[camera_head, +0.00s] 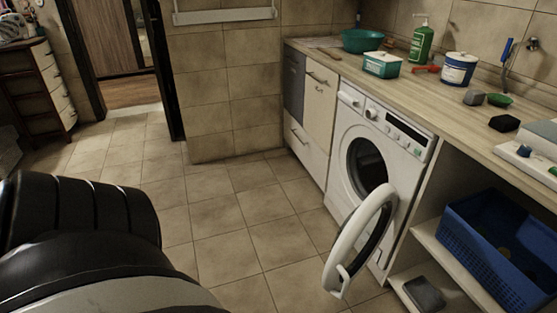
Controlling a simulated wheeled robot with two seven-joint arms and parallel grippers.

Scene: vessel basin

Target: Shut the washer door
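The white washer (362,165) stands under the counter at right of centre, with its control panel facing the room. Its round door (345,247) is swung wide open toward me, and its rim and handle stick out over the tiled floor. The dark drum opening (367,167) shows behind the door. A black and grey part of my own body fills the lower left. Neither of my grippers is in view.
Left of the washer are white and grey cabinets (308,108). Right of it, a shelf holds a blue crate (472,262). Bottles, tubs and a green bowl (362,40) stand on the counter. The floor left of the door is clear.

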